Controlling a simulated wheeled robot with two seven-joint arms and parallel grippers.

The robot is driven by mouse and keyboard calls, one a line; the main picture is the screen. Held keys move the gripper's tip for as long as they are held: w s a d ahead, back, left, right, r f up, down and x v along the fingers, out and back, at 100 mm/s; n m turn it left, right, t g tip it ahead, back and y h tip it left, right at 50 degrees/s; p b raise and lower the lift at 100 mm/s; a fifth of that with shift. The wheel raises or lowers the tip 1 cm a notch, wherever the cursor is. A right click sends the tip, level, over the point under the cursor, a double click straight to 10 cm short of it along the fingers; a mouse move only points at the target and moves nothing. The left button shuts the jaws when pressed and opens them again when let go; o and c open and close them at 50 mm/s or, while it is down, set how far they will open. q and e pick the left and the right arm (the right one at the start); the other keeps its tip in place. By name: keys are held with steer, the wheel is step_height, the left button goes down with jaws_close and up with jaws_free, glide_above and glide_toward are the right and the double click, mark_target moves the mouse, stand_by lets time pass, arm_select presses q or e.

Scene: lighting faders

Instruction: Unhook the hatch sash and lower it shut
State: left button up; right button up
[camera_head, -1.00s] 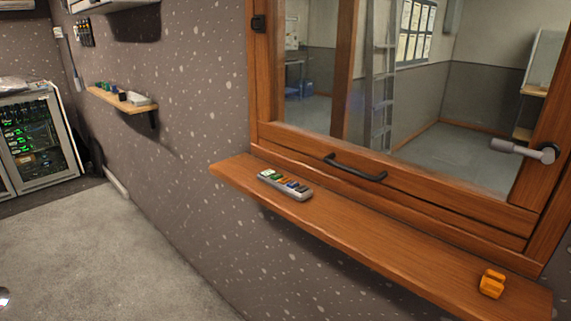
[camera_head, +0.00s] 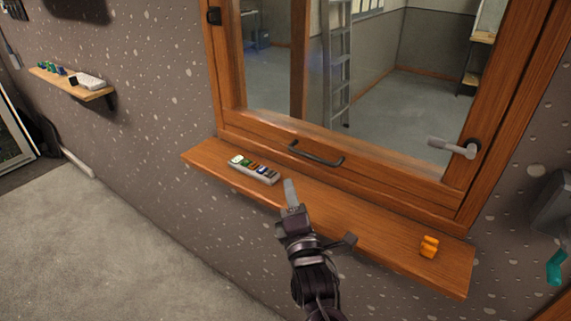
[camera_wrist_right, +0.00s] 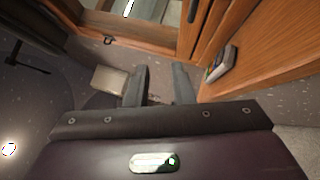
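The wooden hatch sash (camera_head: 370,172) stands in its frame, its bottom rail just above the wooden ledge (camera_head: 375,229). A black bar handle (camera_head: 315,155) is on the bottom rail. A grey lever (camera_head: 455,148) is on the right side. A small black fitting (camera_head: 213,16) is at the upper left; I cannot tell if it is a hook. My right gripper (camera_head: 290,193) is in front of the ledge, below the bar handle and apart from it. In the right wrist view its fingers (camera_wrist_right: 159,82) are apart with nothing between them. My left gripper is out of view.
A grey box with coloured buttons (camera_head: 254,170) lies on the ledge left of my right gripper. An orange block (camera_head: 429,246) sits at its right end. A small shelf (camera_head: 72,83) with objects is on the left wall.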

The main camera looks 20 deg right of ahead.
steer(key=p+x, duration=0.2)
steer(key=x, duration=0.4)
steer(key=shift+w, duration=0.3)
steer(key=shift+d, duration=0.1)
jaws_close()
stand_by(0.9)
jaws_free()
steer(key=shift+s, duration=0.1)
